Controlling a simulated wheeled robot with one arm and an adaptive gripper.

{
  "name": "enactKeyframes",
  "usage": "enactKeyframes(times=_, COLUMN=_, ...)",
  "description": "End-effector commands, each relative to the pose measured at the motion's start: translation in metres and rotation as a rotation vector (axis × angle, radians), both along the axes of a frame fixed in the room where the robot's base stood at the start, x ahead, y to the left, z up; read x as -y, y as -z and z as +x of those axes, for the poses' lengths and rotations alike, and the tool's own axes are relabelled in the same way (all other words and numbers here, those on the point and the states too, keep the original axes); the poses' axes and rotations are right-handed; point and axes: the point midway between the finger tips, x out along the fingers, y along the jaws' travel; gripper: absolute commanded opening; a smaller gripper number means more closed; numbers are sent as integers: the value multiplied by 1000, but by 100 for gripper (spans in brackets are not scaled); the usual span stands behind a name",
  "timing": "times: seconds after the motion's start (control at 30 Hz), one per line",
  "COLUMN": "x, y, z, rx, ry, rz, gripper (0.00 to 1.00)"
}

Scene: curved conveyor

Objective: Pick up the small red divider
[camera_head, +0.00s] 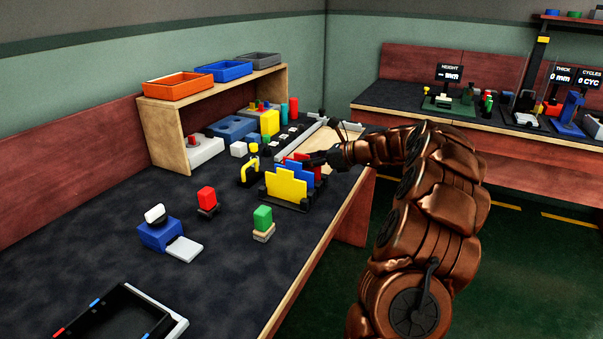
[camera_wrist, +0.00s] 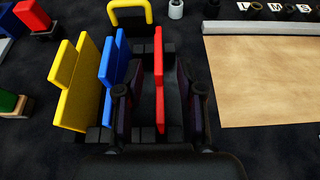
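The small red divider (camera_wrist: 159,80) stands upright in the black rack (camera_wrist: 100,136), at the right end of a row with a blue divider (camera_wrist: 119,75) and a yellow divider (camera_wrist: 78,88). My gripper (camera_wrist: 159,92) points down over the rack. Its two dark fingers stand on either side of the red divider, with a visible gap on each side. In the head view the red divider (camera_head: 313,170) shows partly behind the blue one (camera_head: 294,175) and the yellow one (camera_head: 286,187). My gripper (camera_head: 312,161) is at its top there, and the fingertips are hard to make out.
A brown sheet (camera_wrist: 265,80) lies right of the rack. A yellow-handled item (camera_wrist: 130,14) stands just behind the rack. A green block (camera_head: 263,218) and a red block (camera_head: 207,199) stand in front and to the left.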

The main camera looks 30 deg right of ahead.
Motion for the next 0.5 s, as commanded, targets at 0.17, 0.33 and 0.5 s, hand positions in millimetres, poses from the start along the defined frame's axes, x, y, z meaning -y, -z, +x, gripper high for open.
enactKeyframes(times=0.17, x=-13, y=10, z=19, rx=0, ry=-5, rz=1, gripper=38)
enactKeyframes(times=0.33, x=-14, y=10, z=21, rx=1, ry=-2, rz=0, gripper=38)
enactKeyframes(times=0.5, x=-14, y=10, z=21, rx=1, ry=-2, rz=0, gripper=29)
